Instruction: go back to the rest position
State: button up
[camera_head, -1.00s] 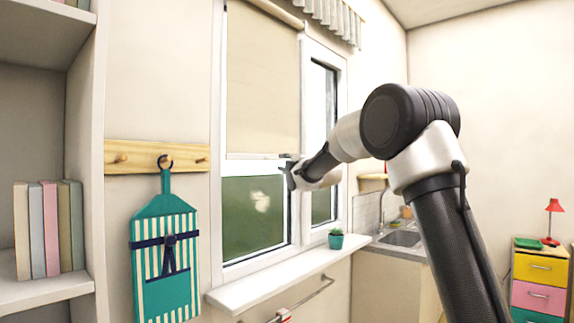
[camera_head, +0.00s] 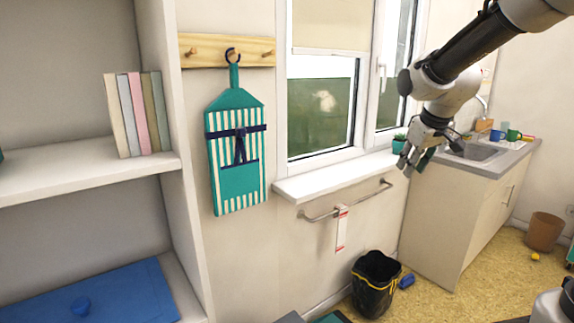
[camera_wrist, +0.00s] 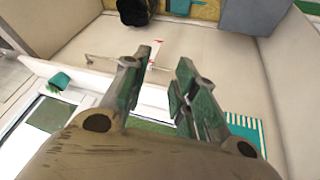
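My gripper (camera_head: 416,160) hangs in front of the right end of the window sill (camera_head: 330,178), pointing down, near the small green plant pot (camera_head: 398,146). In the wrist view its two green-tipped fingers (camera_wrist: 158,72) stand apart with nothing seen between them, so it is open and empty. My arm comes in from the upper right of the head view. Whether the gripper is clear of the pot in depth is hard to tell.
A striped apron (camera_head: 236,185) hangs from a peg rail (camera_head: 215,52). A towel bar (camera_head: 345,201) with a tag runs below the sill. A sink counter (camera_head: 485,165) stands right, a black bin (camera_head: 375,285) on the floor. A shelf unit (camera_head: 160,100) fills the left.

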jog(key=s+d+m, duration=0.2)
jog(key=s, duration=1.2)
jog(key=s+d+m+g, duration=0.1)
jog(key=s+m, duration=0.1)
jog(key=s, duration=1.1)
jog(key=shift+s+d+f, duration=0.15)
jog(key=shift+s+d, duration=0.2)
jog(key=shift+d, duration=0.05)
